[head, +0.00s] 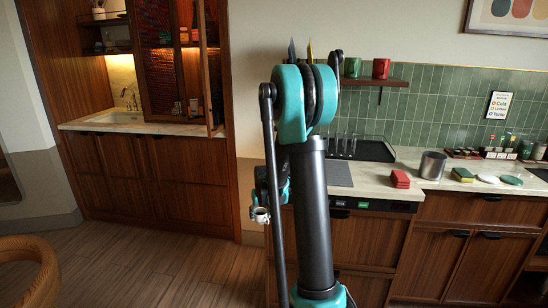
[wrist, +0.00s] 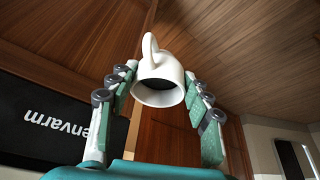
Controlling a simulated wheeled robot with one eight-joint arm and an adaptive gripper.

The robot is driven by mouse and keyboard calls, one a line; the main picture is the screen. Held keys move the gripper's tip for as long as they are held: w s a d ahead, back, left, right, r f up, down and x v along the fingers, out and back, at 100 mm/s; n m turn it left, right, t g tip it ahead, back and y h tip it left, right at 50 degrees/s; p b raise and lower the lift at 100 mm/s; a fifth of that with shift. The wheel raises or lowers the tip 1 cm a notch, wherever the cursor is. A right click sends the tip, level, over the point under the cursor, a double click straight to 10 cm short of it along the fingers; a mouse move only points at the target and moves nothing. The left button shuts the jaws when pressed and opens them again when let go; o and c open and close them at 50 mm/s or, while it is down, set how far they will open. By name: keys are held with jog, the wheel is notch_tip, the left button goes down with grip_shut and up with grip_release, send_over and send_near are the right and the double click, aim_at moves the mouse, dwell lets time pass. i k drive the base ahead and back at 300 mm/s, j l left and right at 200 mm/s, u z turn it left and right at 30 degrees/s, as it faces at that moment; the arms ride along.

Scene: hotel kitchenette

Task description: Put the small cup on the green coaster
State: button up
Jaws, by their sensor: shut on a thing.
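The small white cup (wrist: 159,93) is between the fingers of my gripper (wrist: 161,76) in the wrist view. Its handle points to the top of that picture and its dark opening faces the camera. In the head view the cup (head: 261,215) is small, hanging at my gripper in front of the cabinets, left of the counter. My gripper is shut on it. A flat green disc, the green coaster (head: 511,180), lies on the right part of the counter in the head view, well to the right of the cup. Nothing is on it.
On the counter (head: 437,184), a white disc (head: 487,179) lies left of the green one. Bottles and a rack (head: 490,152) line the back. My arm hides the middle.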

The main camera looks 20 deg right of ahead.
aim_at(513, 180)
jog(key=k+l+z, duration=0.1)
jog(key=l, duration=0.2)
jog(key=k+l+z, duration=0.1)
jog(key=l, duration=0.25)
jog(key=k+l+z, duration=0.25)
jog(key=k+l, duration=0.15)
jog(key=l, duration=0.25)
jog(key=l+z, duration=0.1)
jog(key=l, duration=0.55)
jog(key=i+l+z, duration=0.1)
jog(key=l, duration=0.6)
jog(key=i+l+z, duration=0.1)
jog(key=l, duration=0.55)
